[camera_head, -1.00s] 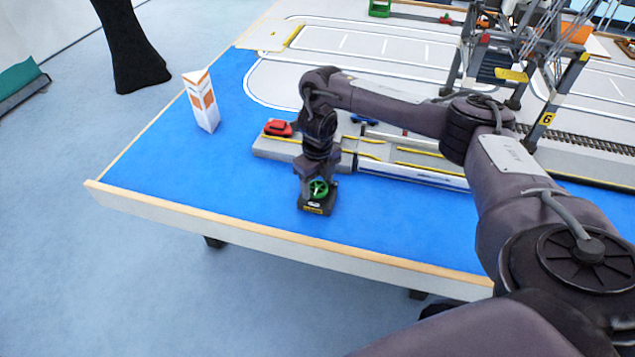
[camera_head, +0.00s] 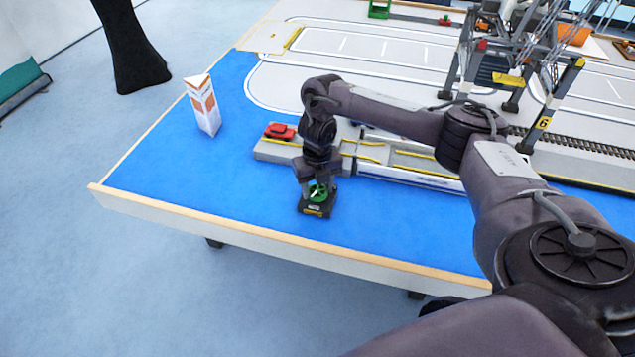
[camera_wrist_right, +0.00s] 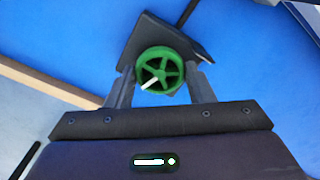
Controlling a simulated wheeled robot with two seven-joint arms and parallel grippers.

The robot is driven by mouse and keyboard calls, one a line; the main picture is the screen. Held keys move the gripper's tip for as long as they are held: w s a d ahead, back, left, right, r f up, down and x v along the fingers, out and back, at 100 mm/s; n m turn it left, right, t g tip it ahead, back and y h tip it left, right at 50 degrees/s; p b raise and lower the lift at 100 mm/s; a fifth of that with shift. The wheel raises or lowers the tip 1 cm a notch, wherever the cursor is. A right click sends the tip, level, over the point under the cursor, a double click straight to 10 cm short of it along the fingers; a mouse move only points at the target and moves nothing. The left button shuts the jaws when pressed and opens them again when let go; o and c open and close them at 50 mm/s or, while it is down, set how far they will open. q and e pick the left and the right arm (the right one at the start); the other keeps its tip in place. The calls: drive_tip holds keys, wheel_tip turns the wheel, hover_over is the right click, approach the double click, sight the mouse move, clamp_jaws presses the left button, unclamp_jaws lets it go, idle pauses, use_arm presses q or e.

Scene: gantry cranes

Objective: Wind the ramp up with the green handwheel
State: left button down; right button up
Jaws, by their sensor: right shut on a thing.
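The green handwheel (camera_head: 318,193) sits on a small dark base (camera_head: 316,209) with a yellow label, near the front edge of the blue table. My right gripper (camera_head: 318,187) points down at it and is shut on the wheel. In the right wrist view the handwheel (camera_wrist_right: 160,70) is between the two fingers, with a white mark on one spoke. A long grey deck (camera_head: 362,158) with yellow lines lies behind it. I cannot tell which part of it is the ramp, and my right arm hides some of it. My left gripper is not in view.
A red toy car (camera_head: 280,131) stands on the deck's left end. A white and orange folded card (camera_head: 203,105) stands at the left. A grey gantry crane (camera_head: 490,65) rises at the back right. The blue table top (camera_head: 170,165) is clear at the front left.

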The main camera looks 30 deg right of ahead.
drive_tip(key=m+p, duration=0.3)
drive_tip(key=m, duration=0.2)
drive_tip(key=shift+r+m, duration=0.15)
drive_tip(key=shift+m, duration=0.15)
drive_tip(key=m+p, duration=0.3)
drive_tip(key=m, duration=0.1)
drive_tip(key=m+p, duration=0.3)
drive_tip(key=m, duration=0.2)
drive_tip(key=m+p, duration=0.3)
drive_tip(key=m, duration=0.2)
drive_tip(key=shift+m, duration=0.3)
drive_tip(key=m+p, duration=0.3)
drive_tip(key=m, duration=0.2)
drive_tip(key=shift+p, duration=0.4)
drive_tip(key=m+p, duration=0.3)
drive_tip(key=m, duration=0.3)
drive_tip(key=shift+m, duration=0.3)
drive_tip(key=m+p, duration=0.1)
drive_tip(key=m, duration=0.2)
drive_tip(key=shift+m+p, duration=0.35)
drive_tip(key=shift+m, duration=2.15)
